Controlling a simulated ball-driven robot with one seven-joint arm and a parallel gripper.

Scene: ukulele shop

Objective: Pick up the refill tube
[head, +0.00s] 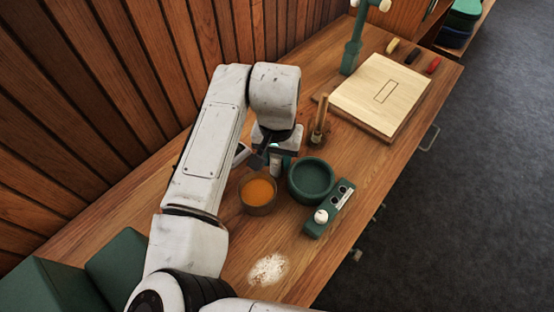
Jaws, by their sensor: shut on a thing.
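My gripper (268,161) points down over the bench, just behind the orange-filled cup and left of the round green bowl. It is shut on a small pale upright piece (276,170), which looks like the refill tube. The jaws and wrist hide most of this piece, and I cannot tell whether its lower end touches the bench. A green block (331,206) with dark round holes lies to the right, with a white round-topped piece (321,216) at its near end.
The cup (259,192) and green bowl (311,180) stand close to my gripper. A wooden upright piece (318,122) stands behind them, near a pale board (380,95). White powder (267,269) lies on the front bench. Wood-panelled wall is at left; bench edge at right.

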